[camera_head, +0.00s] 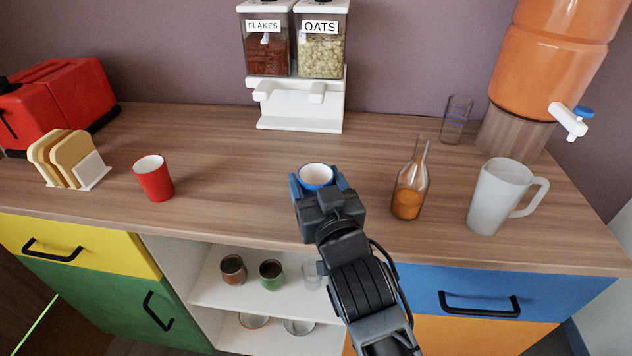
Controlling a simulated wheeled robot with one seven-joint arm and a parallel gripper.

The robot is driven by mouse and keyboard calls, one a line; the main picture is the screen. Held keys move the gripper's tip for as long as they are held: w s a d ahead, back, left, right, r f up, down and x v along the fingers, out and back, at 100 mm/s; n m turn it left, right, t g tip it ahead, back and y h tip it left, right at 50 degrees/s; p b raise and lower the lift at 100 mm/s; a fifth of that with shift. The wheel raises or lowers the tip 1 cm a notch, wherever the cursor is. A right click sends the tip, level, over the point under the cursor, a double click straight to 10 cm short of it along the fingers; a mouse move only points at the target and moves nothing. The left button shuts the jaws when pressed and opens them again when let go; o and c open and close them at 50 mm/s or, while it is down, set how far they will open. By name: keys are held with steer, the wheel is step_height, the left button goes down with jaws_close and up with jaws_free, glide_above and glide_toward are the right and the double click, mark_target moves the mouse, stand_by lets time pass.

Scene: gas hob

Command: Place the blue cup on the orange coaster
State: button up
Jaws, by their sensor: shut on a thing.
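The blue cup (316,187) shows a white inside and a blue rim, just past the end of my arm. It is upright at the middle of the wooden counter. My gripper (318,184) is shut on it, with a blue-grey finger at each side. My gripper hides most of the cup's outside and its base, so I cannot tell whether it touches the counter. I cannot make out an orange coaster. A glass bottle (411,178) to the right has an orange lower part.
A red cup (153,180) and a toast rack (70,162) stand left. A cereal dispenser (300,105) stands behind, a frosted jug (498,196) and a clear glass (456,120) right. The counter (235,170) is clear between the red and blue cups. Open shelves (250,293) lie below.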

steer(key=shift+f, duration=0.1)
steer(key=shift+f+b, duration=0.25)
steer(key=shift+b, duration=0.05)
steer(key=o, duration=1.1)
steer(key=shift+o, duration=0.2)
steer(key=shift+r, duration=0.1)
